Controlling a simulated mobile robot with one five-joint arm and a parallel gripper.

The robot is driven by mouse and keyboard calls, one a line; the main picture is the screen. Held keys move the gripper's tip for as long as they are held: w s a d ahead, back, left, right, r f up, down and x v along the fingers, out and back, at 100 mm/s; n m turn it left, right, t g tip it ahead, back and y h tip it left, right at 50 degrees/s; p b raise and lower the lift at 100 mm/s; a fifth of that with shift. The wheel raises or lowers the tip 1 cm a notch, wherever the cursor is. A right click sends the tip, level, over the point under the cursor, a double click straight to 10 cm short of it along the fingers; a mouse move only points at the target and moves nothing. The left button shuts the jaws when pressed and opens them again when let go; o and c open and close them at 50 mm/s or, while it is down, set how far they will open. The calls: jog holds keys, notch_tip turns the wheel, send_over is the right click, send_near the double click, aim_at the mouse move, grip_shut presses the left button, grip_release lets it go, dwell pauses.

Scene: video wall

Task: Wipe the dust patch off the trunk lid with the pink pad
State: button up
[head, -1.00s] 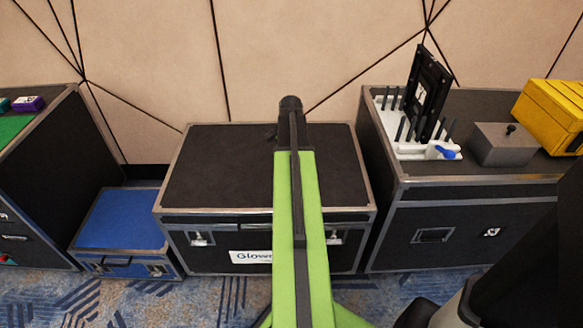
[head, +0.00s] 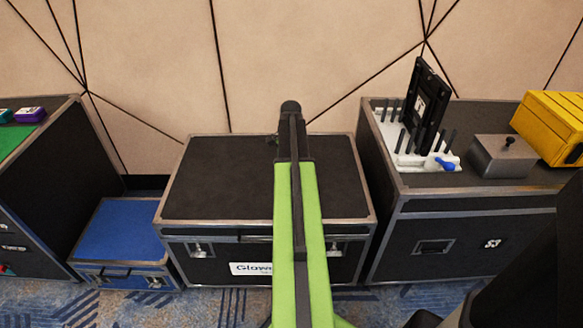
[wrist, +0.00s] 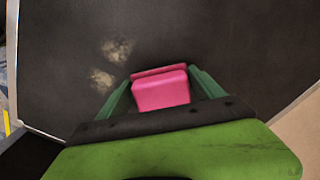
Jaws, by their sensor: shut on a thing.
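The black trunk lid (head: 225,185) with a metal rim lies under my arm in the head view. In the wrist view the lid (wrist: 220,45) fills most of the picture. The dust patch shows there as two pale smudges (wrist: 109,62), up and left of my gripper. My gripper (wrist: 160,85) is shut on the pink pad (wrist: 162,90), which sits between its green fingers. I cannot tell whether the pad touches the lid. In the head view my arm hides the pad, the fingers and the dust.
A blue case (head: 120,232) stands low to the left. At the right, a taller black case (head: 470,235) carries a white rack (head: 400,150) with a black panel, a grey box (head: 503,157) and a yellow case (head: 552,125). A beige wall (head: 300,50) rises behind.

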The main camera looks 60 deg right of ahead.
jog(key=shift+r+p, duration=2.5)
jog(key=shift+r, duration=0.3)
notch_tip(320, 180, up, 3)
jog(key=p, duration=0.3)
jog(key=shift+r, duration=0.1)
jog(key=shift+s, duration=0.1)
